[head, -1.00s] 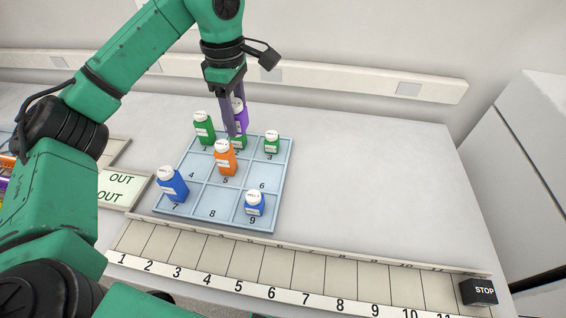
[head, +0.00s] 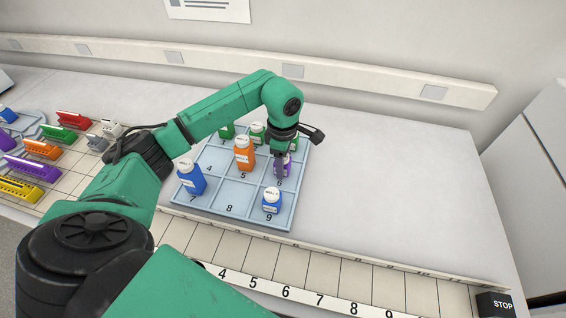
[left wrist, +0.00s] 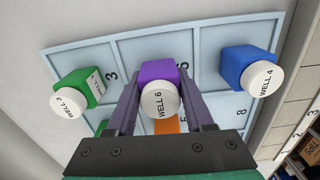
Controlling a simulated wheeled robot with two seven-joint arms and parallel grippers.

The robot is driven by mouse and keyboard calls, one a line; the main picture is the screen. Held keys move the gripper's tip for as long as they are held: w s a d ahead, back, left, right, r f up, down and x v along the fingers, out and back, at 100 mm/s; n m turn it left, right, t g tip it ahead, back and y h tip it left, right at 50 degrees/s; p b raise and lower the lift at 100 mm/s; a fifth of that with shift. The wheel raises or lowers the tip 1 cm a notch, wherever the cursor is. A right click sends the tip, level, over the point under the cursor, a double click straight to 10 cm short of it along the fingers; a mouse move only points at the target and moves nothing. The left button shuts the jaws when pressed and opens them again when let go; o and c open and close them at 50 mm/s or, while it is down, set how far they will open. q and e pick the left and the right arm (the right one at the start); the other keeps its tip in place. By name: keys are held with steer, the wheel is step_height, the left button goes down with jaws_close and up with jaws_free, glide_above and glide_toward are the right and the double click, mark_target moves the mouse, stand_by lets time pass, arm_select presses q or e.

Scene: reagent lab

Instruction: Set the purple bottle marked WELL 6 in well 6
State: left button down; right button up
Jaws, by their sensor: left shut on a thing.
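The purple bottle marked WELL 6 (left wrist: 159,74) stands between the two fingers of my left gripper (left wrist: 158,88), which is shut on it; its white cap faces the left wrist camera. In the head view the purple bottle (head: 286,170) is at well 6 of the pale blue tray (head: 229,193), just behind the printed 6, partly hidden by my left gripper (head: 282,157). It looks upright. I cannot tell whether its base touches the well floor. My right gripper is not in view.
An orange bottle (head: 244,155) stands in well 5. Blue bottles stand in well 7 (head: 191,178) and well 9 (head: 271,201). Green bottles (head: 257,133) line the back row, the one by well 3 (left wrist: 75,91) beside my gripper. Well 8 is empty. A numbered strip (head: 320,290) lies in front.

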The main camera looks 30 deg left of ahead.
arm_select(q)
steer(key=shift+f, duration=0.45)
steer(key=shift+w+f, duration=0.1)
steer(key=shift+f, duration=0.1)
steer(key=shift+c, duration=1.4)
jaws_free()
